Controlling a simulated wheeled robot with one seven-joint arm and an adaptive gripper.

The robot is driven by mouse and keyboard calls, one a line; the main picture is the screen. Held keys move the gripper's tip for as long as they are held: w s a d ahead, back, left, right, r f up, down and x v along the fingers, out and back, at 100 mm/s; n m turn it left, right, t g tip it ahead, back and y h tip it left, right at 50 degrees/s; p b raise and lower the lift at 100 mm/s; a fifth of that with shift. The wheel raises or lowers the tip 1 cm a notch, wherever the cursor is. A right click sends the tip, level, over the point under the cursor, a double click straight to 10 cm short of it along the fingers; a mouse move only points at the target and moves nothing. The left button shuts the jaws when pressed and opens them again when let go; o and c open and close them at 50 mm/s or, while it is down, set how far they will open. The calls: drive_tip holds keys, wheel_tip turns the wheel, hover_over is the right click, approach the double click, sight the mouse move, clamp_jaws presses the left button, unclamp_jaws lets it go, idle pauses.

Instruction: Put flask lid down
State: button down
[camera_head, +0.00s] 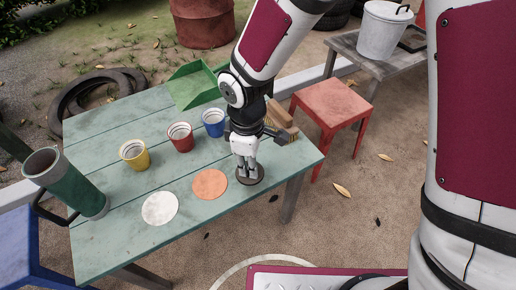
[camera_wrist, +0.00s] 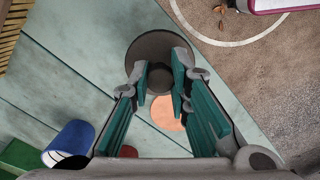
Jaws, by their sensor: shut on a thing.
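The flask lid (camera_head: 250,178) is a dark, round disc below my gripper, over the near right part of the green table (camera_head: 110,240). In the wrist view the lid (camera_wrist: 145,46) shows beyond the fingertips. My gripper (camera_head: 247,168) points down and is shut on the lid's middle, which the fingers partly hide. The lid is at or just above the tabletop; I cannot tell if it touches. The green flask (camera_head: 70,188) is tilted at the table's left end, its mouth uncovered.
An orange disc (camera_head: 210,184) and a white disc (camera_head: 160,208) lie left of the lid. Yellow (camera_head: 134,155), red (camera_head: 180,138) and blue (camera_head: 213,123) cups stand behind. A green dustpan (camera_head: 190,88) and a wooden brush (camera_head: 281,115) lie farther back. The right table edge is close.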

drive_tip(key=w, duration=0.2)
drive_tip(key=w+d, duration=0.1)
drive_tip(key=w, duration=0.1)
drive_tip(key=w+b, duration=0.1)
drive_tip(key=w, duration=0.1)
drive_tip(key=shift+w+d+f, duration=0.2)
drive_tip(key=shift+w+f, duration=0.1)
drive_tip(key=shift+f, duration=0.05)
drive_tip(key=shift+w+f+b, duration=0.15)
drive_tip(key=shift+f+b, duration=0.35)
drive_tip(key=shift+f, duration=0.4)
drive_tip(key=shift+w+f+b, duration=0.1)
drive_tip(key=shift+f+b, duration=0.4)
drive_tip(key=shift+f, duration=0.35)
drive_tip(key=shift+f, duration=0.15)
drive_tip(key=c, duration=1.5)
unclamp_jaws()
drive_tip(key=shift+w+r+p, duration=0.1)
drive_tip(key=shift+r+p, duration=2.05)
drive_tip(key=shift+r, duration=4)
